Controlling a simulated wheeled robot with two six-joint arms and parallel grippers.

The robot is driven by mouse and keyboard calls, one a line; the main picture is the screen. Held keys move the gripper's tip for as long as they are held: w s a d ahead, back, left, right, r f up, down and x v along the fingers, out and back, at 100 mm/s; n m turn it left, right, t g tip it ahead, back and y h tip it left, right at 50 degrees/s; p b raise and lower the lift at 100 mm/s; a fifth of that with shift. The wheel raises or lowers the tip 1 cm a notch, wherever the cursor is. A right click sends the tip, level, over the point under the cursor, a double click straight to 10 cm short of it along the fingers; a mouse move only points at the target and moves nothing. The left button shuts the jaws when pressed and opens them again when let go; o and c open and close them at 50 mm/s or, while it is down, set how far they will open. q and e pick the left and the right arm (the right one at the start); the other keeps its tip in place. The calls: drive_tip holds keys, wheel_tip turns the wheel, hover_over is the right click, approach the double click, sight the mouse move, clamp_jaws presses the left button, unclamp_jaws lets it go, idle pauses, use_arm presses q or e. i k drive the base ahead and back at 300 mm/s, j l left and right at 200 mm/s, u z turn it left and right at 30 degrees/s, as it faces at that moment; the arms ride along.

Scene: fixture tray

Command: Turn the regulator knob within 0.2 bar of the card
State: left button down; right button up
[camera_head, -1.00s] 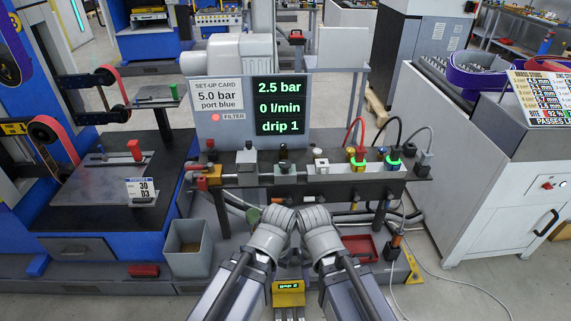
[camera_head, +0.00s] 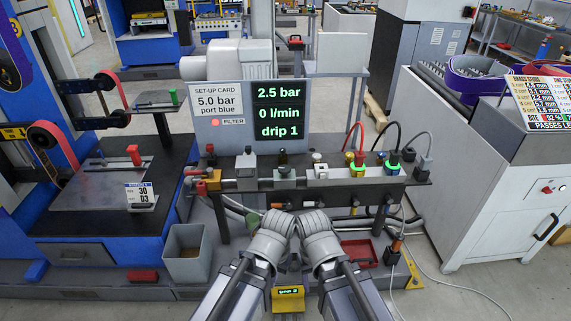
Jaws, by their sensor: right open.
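The set-up card (camera_head: 215,100) reads 5.0 bar, port blue. The display (camera_head: 279,110) beside it reads 2.5 bar, 0 l/min, drip 1. A dark knob (camera_head: 283,157) stands upright on a grey block in the bench row; it may be the regulator knob, but its marks are too small to read. My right gripper (camera_head: 313,224) is in front of the bench, below the row and apart from the knob; it is open and empty. My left gripper (camera_head: 279,224) is close beside it; its fingers cannot be made out.
Hoses and green-ringed ports (camera_head: 392,167) are at right. A grey bin (camera_head: 187,252) and red tray (camera_head: 360,252) are below.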

sight(284, 170)
drive_tip(key=i+l+u, duration=0.1)
drive_tip(key=i, duration=0.35)
drive_tip(key=i+l+u, duration=0.1)
drive_tip(key=i, duration=0.4)
